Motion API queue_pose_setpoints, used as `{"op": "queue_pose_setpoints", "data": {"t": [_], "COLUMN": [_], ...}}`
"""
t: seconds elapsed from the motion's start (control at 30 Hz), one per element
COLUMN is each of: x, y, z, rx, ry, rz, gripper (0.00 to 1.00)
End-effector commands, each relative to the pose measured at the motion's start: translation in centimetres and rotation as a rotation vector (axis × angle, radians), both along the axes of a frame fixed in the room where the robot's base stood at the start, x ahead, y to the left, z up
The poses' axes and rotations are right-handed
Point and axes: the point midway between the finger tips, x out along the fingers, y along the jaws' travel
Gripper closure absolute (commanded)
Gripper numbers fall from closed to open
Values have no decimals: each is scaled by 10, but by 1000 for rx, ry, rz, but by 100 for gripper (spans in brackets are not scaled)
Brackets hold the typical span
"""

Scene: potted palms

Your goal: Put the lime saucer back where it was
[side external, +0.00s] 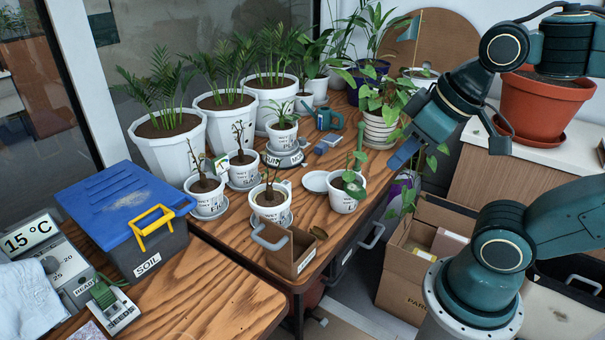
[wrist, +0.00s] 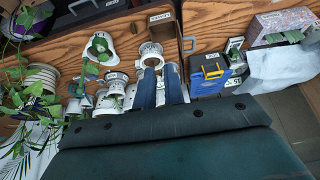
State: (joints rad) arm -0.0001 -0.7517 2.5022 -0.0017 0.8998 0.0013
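No lime-coloured saucer shows. In the side view a loose, empty white saucer (side external: 314,181) lies flat on the wooden table. A white mug-like pot (side external: 343,203) with a leafy plant stands right beside it, with no saucer visible under it. Several other labelled white pots, such as the front one (side external: 268,214), stand on pale saucers (side external: 287,222). My gripper (side external: 404,155) hangs above and right of the table edge, apart from the saucer. In the wrist view its two blue fingers (wrist: 160,82) show a narrow gap with nothing held between them.
A brown open box (side external: 291,255) stands at the front table edge. A blue-lidded soil bin (side external: 120,200) is at left. Large palm pots (side external: 172,155) line the back. A scale (side external: 284,158) and a blue tool (side external: 325,119) sit behind the saucer. Bare wood (side external: 235,213) shows between pots.

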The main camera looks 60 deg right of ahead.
Motion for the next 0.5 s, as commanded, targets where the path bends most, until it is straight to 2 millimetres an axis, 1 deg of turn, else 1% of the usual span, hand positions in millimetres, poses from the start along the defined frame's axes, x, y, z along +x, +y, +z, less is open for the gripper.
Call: {"op": "queue_pose_setpoints", "data": {"t": [0.07,0.1,0.13,0.27,0.37,0.5], "x": [0,0,0,3,9,24], "y": [0,0,0,-1,-4,-11], "z": [0,0,0,2,5,12], "rx": [0,0,0,2,7,21], "ry": [0,0,0,2,9,25], "rz": [0,0,0,-12,-38,-110], "gripper": [90,93,99,100,100,100]}}
